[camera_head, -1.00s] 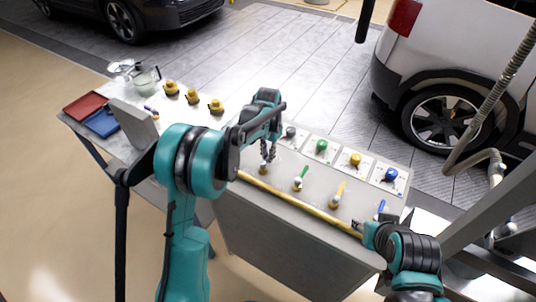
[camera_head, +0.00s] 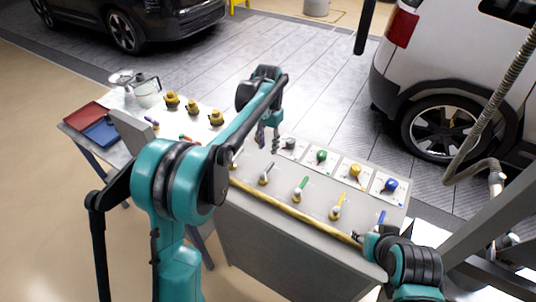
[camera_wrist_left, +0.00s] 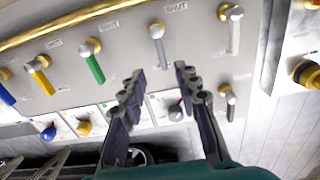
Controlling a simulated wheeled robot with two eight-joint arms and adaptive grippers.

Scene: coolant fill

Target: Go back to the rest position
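My left gripper (camera_head: 268,140) is above the back part of the sloped grey panel (camera_head: 279,188). In the left wrist view its fingers (camera_wrist_left: 160,75) are apart with nothing between them. The grey lever (camera_head: 266,173) stands on the panel just below the gripper, apart from it. It also shows in the left wrist view (camera_wrist_left: 158,48). The green lever (camera_head: 302,186), yellow lever (camera_head: 338,206) and blue lever (camera_head: 380,217) are further right. My right gripper (camera_head: 358,238) is at the panel's front right edge; its fingers are too small to judge.
Grey, green (camera_head: 321,156), yellow and blue (camera_head: 391,186) knobs line the panel's back. A yellow bar (camera_head: 290,208) runs along its front edge. Yellow-black caps (camera_head: 193,108), a glass jug (camera_head: 147,92), and red and blue trays (camera_head: 101,131) are on the left. A white car stands behind right.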

